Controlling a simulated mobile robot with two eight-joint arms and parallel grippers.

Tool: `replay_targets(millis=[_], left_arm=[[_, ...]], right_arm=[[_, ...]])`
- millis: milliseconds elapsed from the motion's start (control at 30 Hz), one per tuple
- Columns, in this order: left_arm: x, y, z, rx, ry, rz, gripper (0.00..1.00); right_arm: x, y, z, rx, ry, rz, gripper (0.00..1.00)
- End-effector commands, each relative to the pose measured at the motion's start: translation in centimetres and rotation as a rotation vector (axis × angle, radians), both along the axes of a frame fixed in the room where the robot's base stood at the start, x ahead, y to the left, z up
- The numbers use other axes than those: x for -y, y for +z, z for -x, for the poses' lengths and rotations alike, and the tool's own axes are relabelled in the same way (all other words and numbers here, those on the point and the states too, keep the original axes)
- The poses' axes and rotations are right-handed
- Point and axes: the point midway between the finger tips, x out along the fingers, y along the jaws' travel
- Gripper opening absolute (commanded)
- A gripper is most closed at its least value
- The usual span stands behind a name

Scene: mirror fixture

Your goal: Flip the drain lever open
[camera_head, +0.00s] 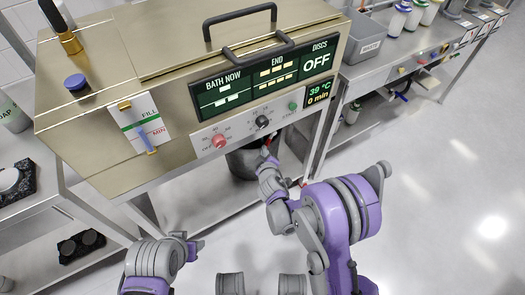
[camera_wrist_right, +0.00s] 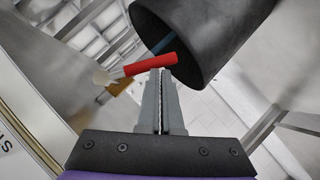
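The drain lever shows in the right wrist view as a red handle (camera_wrist_right: 150,64) on a pale stem, with a brass-coloured fitting (camera_wrist_right: 124,87) beside it. It lies across the picture just at the tips of my right gripper (camera_wrist_right: 161,73), whose two grey fingers are together. I cannot tell whether the tips touch the lever. In the head view the right gripper (camera_head: 267,152) is below the front control panel of the bath machine (camera_head: 105,150), and a bit of red shows by its tip. My left gripper (camera_head: 193,246) is low at left, away from the machine; its fingers are unclear.
A dark bucket (camera_wrist_right: 205,40) is close beside the lever and right gripper; it also stands under the machine in the head view (camera_head: 240,160). Table legs and a lower shelf (camera_head: 190,195) surround that space. The floor (camera_head: 430,210) at right is clear.

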Motion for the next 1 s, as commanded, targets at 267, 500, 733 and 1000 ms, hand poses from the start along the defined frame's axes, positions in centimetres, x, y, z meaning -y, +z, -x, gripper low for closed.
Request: replay_targets(millis=[267,500,733,1000], left_arm=[[0.0,1.1,0.2,0.003,0.0,0.0,0.5],[0.0,1.4,0.2,0.004,0.0,0.0,0.5],[0.0,1.3,0.2,0.004,0.0,0.0,0.5],[0.0,1.3,0.2,0.004,0.0,0.0,0.5]], right_arm=[[0.6,-0.9,-0.5,0.09,0.001,0.153,0.0],[1.5,-1.6,-1.0,0.106,0.0,0.181,0.0],[2.1,-2.0,-1.3,0.105,-0.001,0.181,0.0],[2.3,-2.2,-1.4,0.105,0.001,0.181,0.0]])
